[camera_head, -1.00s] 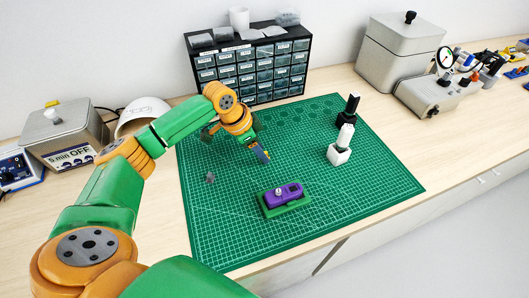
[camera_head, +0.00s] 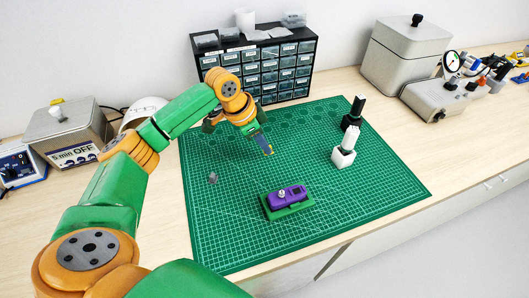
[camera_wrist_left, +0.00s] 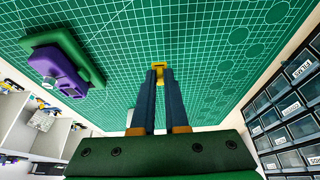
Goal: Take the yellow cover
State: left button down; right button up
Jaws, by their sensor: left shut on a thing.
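The yellow cover (camera_wrist_left: 158,68) is a small yellow piece between my left fingertips in the left wrist view. My left gripper (camera_wrist_left: 159,77) is shut on it. A purple earpiece body (camera_head: 287,195) lies in a green holder (camera_head: 288,210) on the mat; both also show at the upper left of the left wrist view, the purple part (camera_wrist_left: 58,72) and holder (camera_wrist_left: 80,52). My right gripper is not seen.
The green cutting mat (camera_head: 345,200) has free room around the holder. A white block with a white-topped tool (camera_head: 344,155) and a black stand (camera_head: 353,115) are on its right. A small grey piece (camera_head: 213,178) lies left. A drawer cabinet (camera_head: 257,70) stands behind.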

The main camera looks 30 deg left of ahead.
pick_arm(q)
jog(key=s+d+r+p, duration=0.3)
jog(key=s+d+r, duration=0.5)
jog(key=s+r, duration=0.3)
jog(key=shift+s+d+r, duration=0.15)
jog(key=shift+s+r, duration=0.05)
jog(key=shift+r, duration=0.8)
